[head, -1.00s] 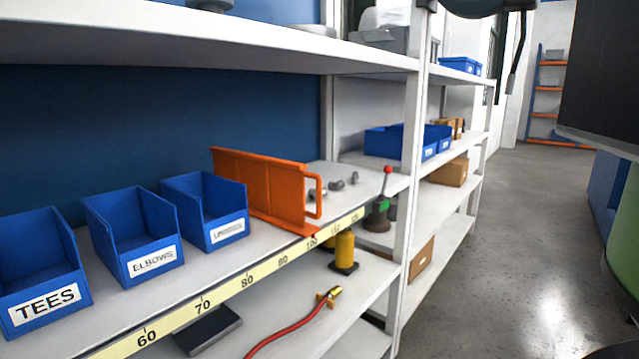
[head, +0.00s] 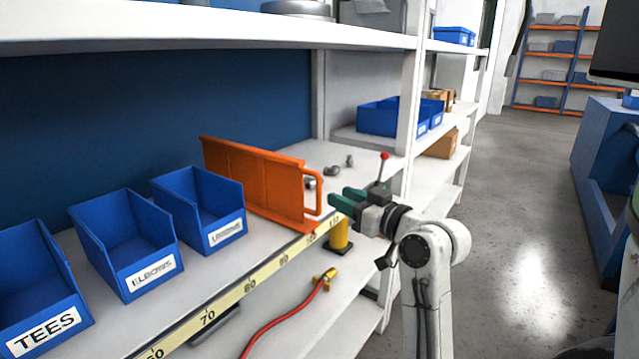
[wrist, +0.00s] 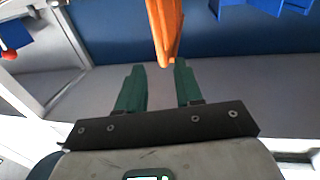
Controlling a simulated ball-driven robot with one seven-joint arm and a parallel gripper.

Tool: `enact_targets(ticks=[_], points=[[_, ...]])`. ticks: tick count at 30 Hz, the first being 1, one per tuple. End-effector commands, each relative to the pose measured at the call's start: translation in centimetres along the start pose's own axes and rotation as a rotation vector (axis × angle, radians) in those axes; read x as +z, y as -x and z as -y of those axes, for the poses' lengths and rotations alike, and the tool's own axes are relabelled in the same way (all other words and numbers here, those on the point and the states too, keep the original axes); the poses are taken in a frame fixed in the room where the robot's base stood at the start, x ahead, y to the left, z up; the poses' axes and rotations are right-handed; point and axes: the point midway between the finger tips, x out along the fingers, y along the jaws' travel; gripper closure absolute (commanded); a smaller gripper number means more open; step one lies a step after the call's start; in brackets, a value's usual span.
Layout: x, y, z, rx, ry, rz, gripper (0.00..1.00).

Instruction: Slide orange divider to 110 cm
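The orange divider (head: 255,182) stands upright across the shelf, right of the blue bins, with a loop handle (head: 319,193) at its front edge. Its foot is near the 100 mark on the yellow scale strip (head: 268,268); the 110 mark (head: 333,222) is just to its right. My gripper (head: 338,199) has green fingers and is just right of the handle. In the wrist view my gripper (wrist: 159,66) is open and empty. The divider (wrist: 165,28) shows there beyond the fingertips, its near end lined up with the gap. I see no clear contact.
Blue bins labelled TEES (head: 40,290), ELBOWS (head: 125,245) and one more (head: 198,210) stand left of the divider. Grey fittings (head: 332,171) lie on the shelf right of it. A white shelf upright (head: 408,130) stands at the right. Another shelf is above.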

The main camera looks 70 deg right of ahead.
Motion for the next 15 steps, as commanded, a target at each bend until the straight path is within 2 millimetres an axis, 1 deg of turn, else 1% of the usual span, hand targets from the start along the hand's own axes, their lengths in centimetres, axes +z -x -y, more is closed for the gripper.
enact_targets(ticks=[1, 3, 9, 12, 15], points=[[-0.3, -1.0, 0.1, -0.003, -0.001, 0.000, 0.65], [-0.2, -2.4, 0.0, -0.002, -0.001, 0.002, 0.65], [-0.2, -5.8, 0.1, -0.002, -0.001, 0.002, 0.65], [-0.1, -7.0, 0.0, 0.000, -0.001, 0.002, 0.65], [0.0, -7.8, 0.0, 0.000, -0.001, 0.003, 0.65]])
